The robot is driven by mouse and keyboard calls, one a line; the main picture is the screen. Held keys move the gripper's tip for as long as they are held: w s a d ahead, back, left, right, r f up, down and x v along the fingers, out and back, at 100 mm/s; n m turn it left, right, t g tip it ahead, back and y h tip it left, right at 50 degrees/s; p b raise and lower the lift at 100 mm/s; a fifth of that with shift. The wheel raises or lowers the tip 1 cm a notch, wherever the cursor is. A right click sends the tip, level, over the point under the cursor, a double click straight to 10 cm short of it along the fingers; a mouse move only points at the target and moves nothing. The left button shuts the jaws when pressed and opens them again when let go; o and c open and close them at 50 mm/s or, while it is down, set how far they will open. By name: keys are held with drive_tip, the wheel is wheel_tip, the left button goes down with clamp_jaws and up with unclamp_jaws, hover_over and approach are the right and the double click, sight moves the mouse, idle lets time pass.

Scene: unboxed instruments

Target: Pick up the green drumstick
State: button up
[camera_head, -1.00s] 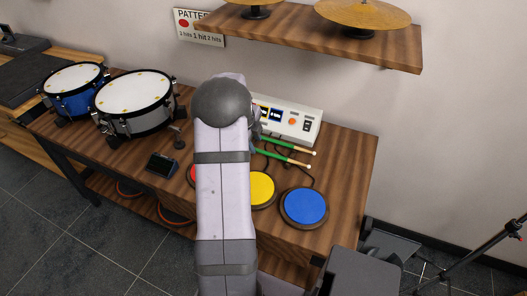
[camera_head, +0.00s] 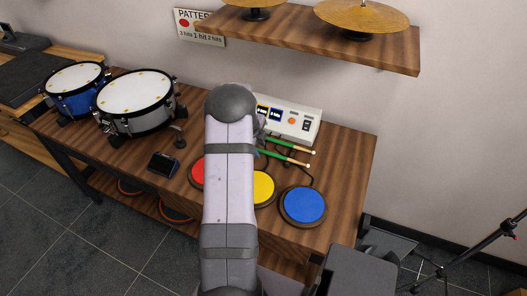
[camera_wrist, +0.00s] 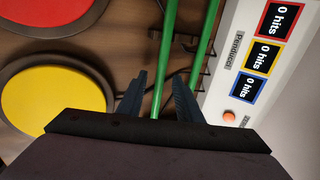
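Two green drumsticks with pale tips lie side by side on the wooden table, in front of the white control box. In the head view the rear stick (camera_head: 286,144) and front stick (camera_head: 283,156) are partly hidden by my arm. In the wrist view one green stick (camera_wrist: 166,55) runs between the fingers of my gripper (camera_wrist: 159,85). The other stick (camera_wrist: 208,32) passes beyond the right finger, nearer the box. My gripper is open, with gaps beside the stick. I cannot tell its height over the stick.
The white box (camera_head: 305,124) stands close behind the sticks. Red (camera_head: 196,172), yellow (camera_head: 264,187) and blue (camera_head: 303,205) pads lie in front. Two drums (camera_head: 134,94) stand at left. A shelf (camera_head: 388,56) with cymbals hangs above. Thin dark cables lie near the sticks.

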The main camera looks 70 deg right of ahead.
clamp_jaws()
drive_tip(key=shift+r, duration=0.2)
wheel_tip(320, 180, up, 10)
drive_tip(key=b, duration=0.1)
drive_tip(key=shift+f+b, duration=0.15)
drive_tip(key=shift+b, duration=0.15)
idle(0.6)
